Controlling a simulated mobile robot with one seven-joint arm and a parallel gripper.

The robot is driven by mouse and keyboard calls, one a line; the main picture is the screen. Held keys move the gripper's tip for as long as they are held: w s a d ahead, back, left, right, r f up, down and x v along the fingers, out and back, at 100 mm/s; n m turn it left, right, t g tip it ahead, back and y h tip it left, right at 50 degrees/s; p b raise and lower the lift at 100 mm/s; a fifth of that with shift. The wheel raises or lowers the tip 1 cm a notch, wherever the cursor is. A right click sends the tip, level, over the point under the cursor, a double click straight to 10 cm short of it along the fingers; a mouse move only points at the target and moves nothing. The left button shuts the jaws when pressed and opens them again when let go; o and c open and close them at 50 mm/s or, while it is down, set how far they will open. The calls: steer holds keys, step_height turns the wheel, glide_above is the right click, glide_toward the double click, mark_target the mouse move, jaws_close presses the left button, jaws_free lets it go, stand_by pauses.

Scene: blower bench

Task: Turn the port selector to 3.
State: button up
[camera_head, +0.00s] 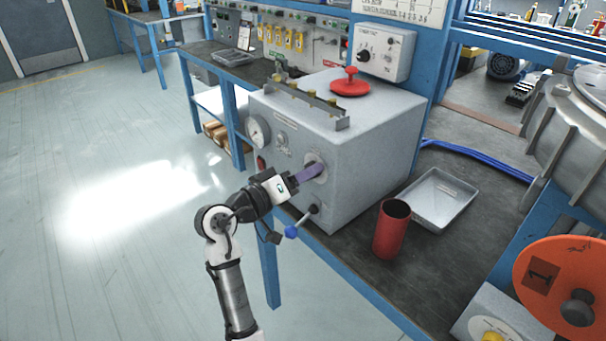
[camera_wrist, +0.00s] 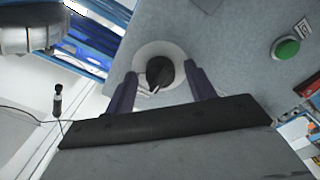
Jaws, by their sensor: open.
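The black selector knob (camera_wrist: 160,72) sits on a pale round dial (camera_wrist: 146,54) on the grey panel in the wrist view. A short white mark shows at its lower edge; no dial numbers are readable. My gripper (camera_wrist: 161,76) is open, its purple fingers on either side of the knob; I cannot tell whether they touch it. In the head view my gripper (camera_head: 316,170) reaches the front of the grey box (camera_head: 350,195), and its fingers cover most of the dial (camera_head: 313,160). The knob is hidden there.
A pressure gauge (camera_head: 257,132) and a blue-tipped lever (camera_head: 292,231) are on the box front near my gripper. A red handwheel (camera_head: 350,82) is on top. A red cup (camera_head: 391,230) and metal tray (camera_head: 437,199) stand right. A green button (camera_wrist: 286,48) is beside the dial.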

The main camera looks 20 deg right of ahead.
steer(key=shift+c, duration=0.2)
steer(key=c, duration=0.9)
steer(key=shift+c, duration=0.2)
steer(key=shift+f, duration=0.1)
steer(key=shift+m+b, duration=4.5)
steer(key=shift+b, duration=1.1)
